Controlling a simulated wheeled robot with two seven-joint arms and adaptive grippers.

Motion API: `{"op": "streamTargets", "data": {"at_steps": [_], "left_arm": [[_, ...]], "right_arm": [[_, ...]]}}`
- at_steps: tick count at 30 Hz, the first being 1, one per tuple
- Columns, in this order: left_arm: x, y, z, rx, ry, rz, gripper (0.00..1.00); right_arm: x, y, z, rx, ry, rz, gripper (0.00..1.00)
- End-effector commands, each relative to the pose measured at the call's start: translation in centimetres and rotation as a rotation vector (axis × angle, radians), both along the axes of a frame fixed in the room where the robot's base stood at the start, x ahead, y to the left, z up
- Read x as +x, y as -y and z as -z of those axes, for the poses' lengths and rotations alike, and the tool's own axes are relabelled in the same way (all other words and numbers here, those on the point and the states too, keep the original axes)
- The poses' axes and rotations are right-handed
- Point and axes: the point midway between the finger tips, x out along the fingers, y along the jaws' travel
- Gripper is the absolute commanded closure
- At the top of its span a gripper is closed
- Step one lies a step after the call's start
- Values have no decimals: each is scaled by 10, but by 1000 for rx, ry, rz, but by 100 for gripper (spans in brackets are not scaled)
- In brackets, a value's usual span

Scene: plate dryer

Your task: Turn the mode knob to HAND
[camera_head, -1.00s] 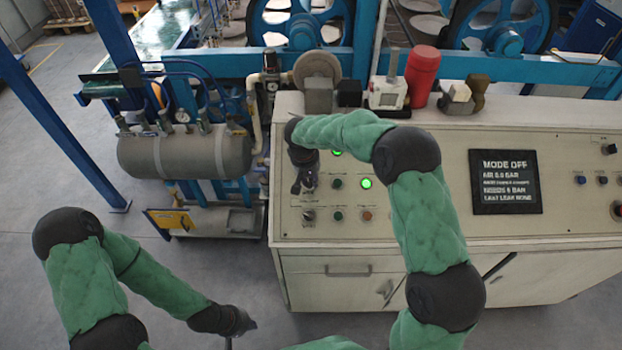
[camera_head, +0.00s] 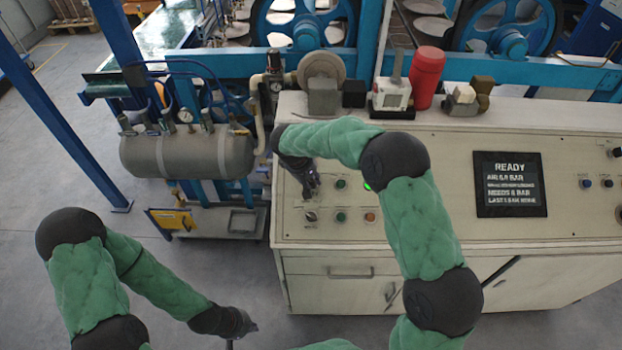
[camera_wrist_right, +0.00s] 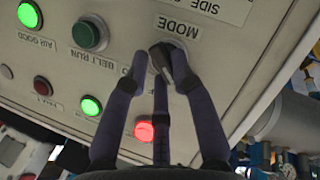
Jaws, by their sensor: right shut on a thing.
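The mode knob (camera_wrist_right: 173,56) is on the cream panel under an upside-down MODE label in the right wrist view. My right gripper (camera_wrist_right: 160,66) is shut on it, with fingers on both sides; they partly hide the knob and its pointer. In the head view my right gripper (camera_head: 310,188) is at the left part of the panel, and the knob is hidden there. The display (camera_head: 509,184) reads READY. My left gripper (camera_head: 243,327) hangs low over the floor, away from the console; its fingers are too small to judge.
Around the knob are a green BELT RUN button (camera_wrist_right: 88,35), a lit red lamp (camera_wrist_right: 144,130) and a lit green lamp (camera_wrist_right: 90,105). Another knob (camera_head: 311,216) is below my right gripper. A red container (camera_head: 425,76) stands on the console's back ledge.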

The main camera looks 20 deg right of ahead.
Motion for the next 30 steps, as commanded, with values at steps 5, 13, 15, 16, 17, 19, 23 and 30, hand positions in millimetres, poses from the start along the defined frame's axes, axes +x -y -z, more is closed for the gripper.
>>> {"op": "streamTargets", "data": {"at_steps": [5, 13, 15, 16, 17, 19, 23, 30], "left_arm": [[0, 0, 0, 0, 0, 0, 100], [0, 0, 0, 0, 0, 0, 100], [0, 0, 0, 0, 0, 0, 100], [0, 0, 0, 0, 0, 0, 100], [0, 0, 0, 0, 0, 0, 100], [0, 0, 0, 0, 0, 0, 100], [0, 0, 0, 0, 0, 0, 100], [0, 0, 0, 0, 0, 0, 100]], "right_arm": [[-9, -1, 10, -4, -29, -2, 100], [-9, -1, 10, -4, -29, -1, 54], [-8, -1, 9, -3, -25, -1, 54], [-7, -1, 9, -3, -24, -2, 54], [-7, -1, 8, -3, -23, -1, 54], [-6, 0, 7, -3, -20, -1, 54], [-5, 0, 6, -2, -16, -1, 54], [-4, -1, -1, -2, -9, -1, 54]]}}
